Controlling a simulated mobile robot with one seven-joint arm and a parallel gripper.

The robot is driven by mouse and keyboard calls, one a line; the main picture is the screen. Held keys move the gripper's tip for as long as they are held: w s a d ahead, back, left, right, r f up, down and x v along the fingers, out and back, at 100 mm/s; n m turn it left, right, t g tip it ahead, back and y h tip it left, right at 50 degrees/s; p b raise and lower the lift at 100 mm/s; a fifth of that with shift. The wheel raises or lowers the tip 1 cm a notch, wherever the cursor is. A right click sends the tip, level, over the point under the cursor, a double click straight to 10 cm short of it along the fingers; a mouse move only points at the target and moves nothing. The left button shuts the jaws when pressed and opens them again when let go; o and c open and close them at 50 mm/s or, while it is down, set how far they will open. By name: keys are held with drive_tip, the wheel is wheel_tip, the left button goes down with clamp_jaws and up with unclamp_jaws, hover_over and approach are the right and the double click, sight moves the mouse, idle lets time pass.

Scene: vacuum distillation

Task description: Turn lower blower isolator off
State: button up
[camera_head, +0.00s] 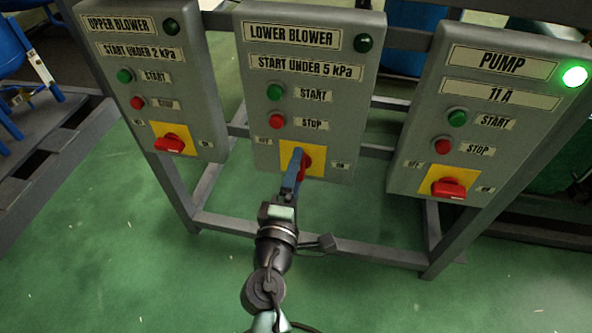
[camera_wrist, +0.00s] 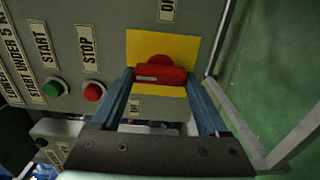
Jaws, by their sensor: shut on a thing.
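The lower blower box (camera_head: 350,110) stands in the middle of the head view, with its lamp (camera_head: 364,43) dark. Its red isolator knob (camera_head: 307,163) sits on a yellow plate (camera_head: 287,152) between OFF on the left and ON on the right. In the wrist view, the red knob (camera_wrist: 160,75) lies across the picture, crosswise to the line between the two labels. My gripper (camera_head: 300,165) is shut on the knob; in the wrist view its blue fingers (camera_wrist: 160,84) hold it at both ends. The fingers partly hide the knob in the head view.
The green START button (camera_head: 275,92) and red STOP button (camera_head: 277,121) sit above the knob. The upper blower box (camera_head: 200,100) stands left, the pump box (camera_head: 415,140) right with its lamp (camera_head: 575,76) lit. A grey frame (camera_head: 340,252) carries the boxes; green floor lies in front.

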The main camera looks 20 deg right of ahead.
drive_tip(key=o, duration=1.2)
drive_tip(key=shift+o, duration=0.2)
drive_tip(key=p+v, duration=0.1)
drive_tip(key=v, duration=1.2)
